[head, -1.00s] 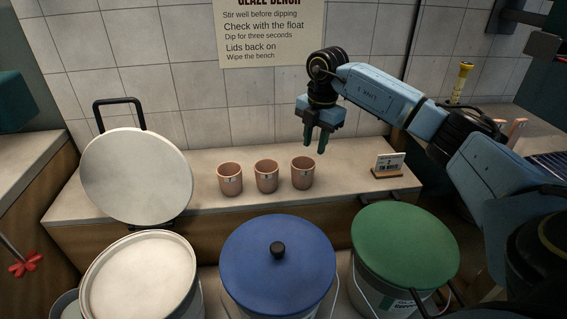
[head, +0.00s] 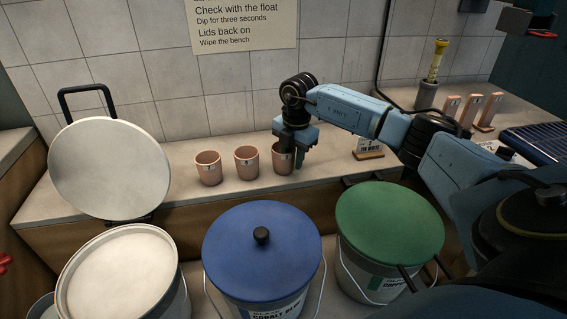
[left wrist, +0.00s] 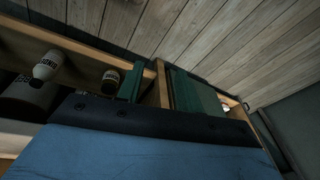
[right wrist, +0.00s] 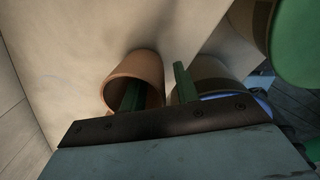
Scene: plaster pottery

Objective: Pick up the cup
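Three terracotta cups stand in a row on the bench: a left cup (head: 208,170), a middle cup (head: 246,164) and a right cup (head: 278,161). My right gripper (head: 291,158) points down at the right cup and partly hides it. In the right wrist view, one green finger is inside this cup (right wrist: 138,66) and the other is outside its wall. The right gripper (right wrist: 158,88) is open, with a gap between the wall and the outer finger. My left gripper (left wrist: 156,86) is open and empty, away from the cups, and out of the head view.
In front of the bench (head: 180,190) stand a white bucket (head: 120,275), a blue-lidded bucket (head: 262,245) and a green-lidded bucket (head: 390,220). A round white lid (head: 110,168) stands upright at left. A small label stand (head: 368,150) is right of the cups.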

